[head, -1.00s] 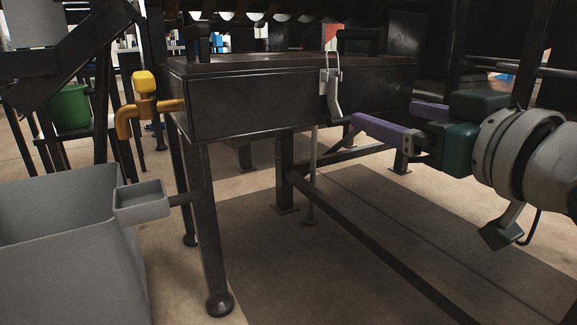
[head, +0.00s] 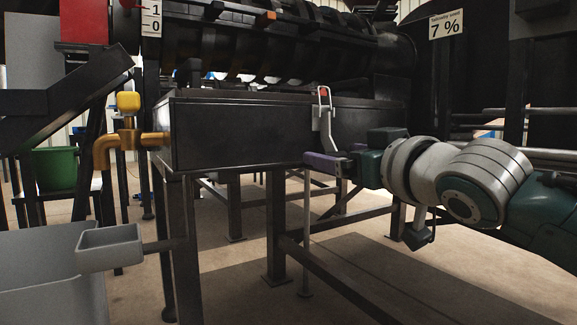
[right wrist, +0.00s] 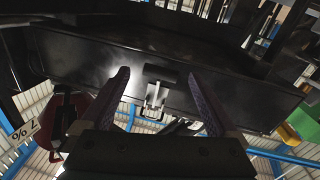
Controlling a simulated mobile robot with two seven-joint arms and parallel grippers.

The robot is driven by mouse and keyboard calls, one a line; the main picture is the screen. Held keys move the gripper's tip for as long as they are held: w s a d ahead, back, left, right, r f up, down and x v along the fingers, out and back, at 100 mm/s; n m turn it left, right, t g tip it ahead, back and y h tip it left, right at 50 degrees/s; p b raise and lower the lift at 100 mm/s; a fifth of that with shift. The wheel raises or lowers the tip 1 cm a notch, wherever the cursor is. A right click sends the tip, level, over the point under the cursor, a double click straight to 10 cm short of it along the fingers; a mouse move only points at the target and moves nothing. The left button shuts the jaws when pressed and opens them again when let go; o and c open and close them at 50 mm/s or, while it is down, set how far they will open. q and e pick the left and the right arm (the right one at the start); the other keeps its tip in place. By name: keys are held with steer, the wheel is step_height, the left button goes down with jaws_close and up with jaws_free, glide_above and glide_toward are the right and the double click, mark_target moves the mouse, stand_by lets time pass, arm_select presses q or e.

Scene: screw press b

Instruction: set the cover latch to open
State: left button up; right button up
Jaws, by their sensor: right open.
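The cover latch (head: 322,118) is a pale metal piece on the front of a dark box-shaped trough (head: 235,138). Its wire loop stands up past the trough's top edge, and its lever hangs down the front face. Contact with the latch cannot be told. My left gripper is not in view.
A yellow valve (head: 128,125) is at the trough's left end. A grey bin (head: 45,270) and small grey tray (head: 109,245) stand at lower left. Frame legs and a thin rod (head: 306,240) are below the trough. A black screw (head: 270,45) lies above and behind.

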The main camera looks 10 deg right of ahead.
steer(key=shift+w+a, duration=0.1)
steer(key=shift+w, duration=0.4)
jaws_close()
stand_by(0.5)
